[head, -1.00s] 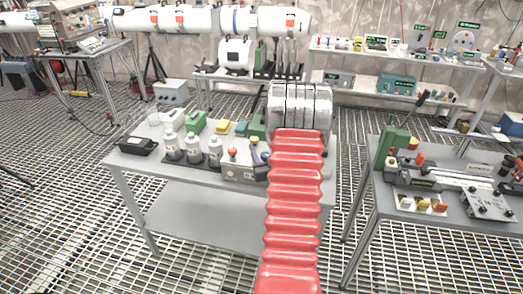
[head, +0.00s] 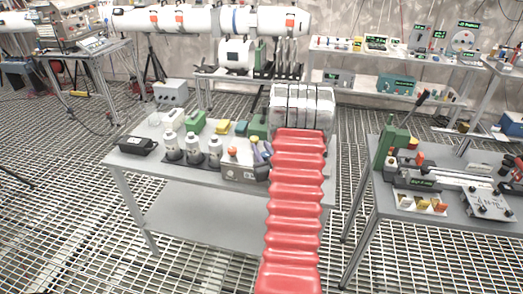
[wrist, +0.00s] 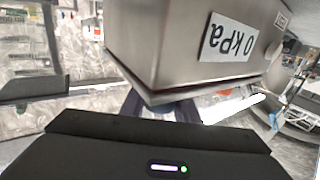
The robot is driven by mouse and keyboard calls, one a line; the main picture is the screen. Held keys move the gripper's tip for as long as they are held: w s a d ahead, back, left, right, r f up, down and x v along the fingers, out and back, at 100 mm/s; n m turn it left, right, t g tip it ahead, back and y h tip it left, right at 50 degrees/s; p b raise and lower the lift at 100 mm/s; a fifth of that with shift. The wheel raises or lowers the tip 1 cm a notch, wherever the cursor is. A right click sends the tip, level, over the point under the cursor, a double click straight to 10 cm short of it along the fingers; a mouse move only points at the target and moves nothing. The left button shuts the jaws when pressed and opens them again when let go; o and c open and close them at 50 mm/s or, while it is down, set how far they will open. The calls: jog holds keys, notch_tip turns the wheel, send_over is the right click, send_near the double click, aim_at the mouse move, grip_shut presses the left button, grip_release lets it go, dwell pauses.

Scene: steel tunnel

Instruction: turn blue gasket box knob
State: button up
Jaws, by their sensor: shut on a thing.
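The grey gasket box (head: 240,173) stands at the front right of the middle table in the head view, with an orange-red knob (head: 232,152) on top. In the wrist view the metal box (wrist: 185,50) fills the upper middle, with an upside-down "0 kPa" label (wrist: 230,38). My gripper's dark body crosses the bottom, and dark blue parts (wrist: 175,109) show just below the box edge. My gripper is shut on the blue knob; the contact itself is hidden.
Several grey bottles (head: 193,148) stand just left of the box, with a black device (head: 138,145) beyond them. Green and yellow blocks lie behind. A second table (head: 380,205) with tools stands on the right, across a gap of grating floor.

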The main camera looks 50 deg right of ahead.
jog(key=shift+n+t+y, duration=0.3)
jog(key=shift+n+y, duration=0.1)
jog(key=shift+y, duration=0.2)
jog(key=shift+w+a+n+t+y, duration=0.1)
jog(key=shift+a+n+t+y, duration=0.2)
jog(key=shift+n+y, duration=0.55)
jog(key=shift+w+a+n+t+y, duration=0.15)
jog(key=shift+n+t+y, duration=0.35)
jog(key=shift+y, duration=0.6)
jog(key=shift+w+a+n+t+y, duration=0.1)
jog(key=shift+a+n+t+y, duration=0.2)
jog(key=shift+n+y, duration=0.55)
jog(key=o, duration=1.1)
jog(key=shift+c, duration=0.2)
jog(key=shift+s, duration=0.1)
jog(key=v, duration=1.3)
jog(key=shift+s, duration=0.4)
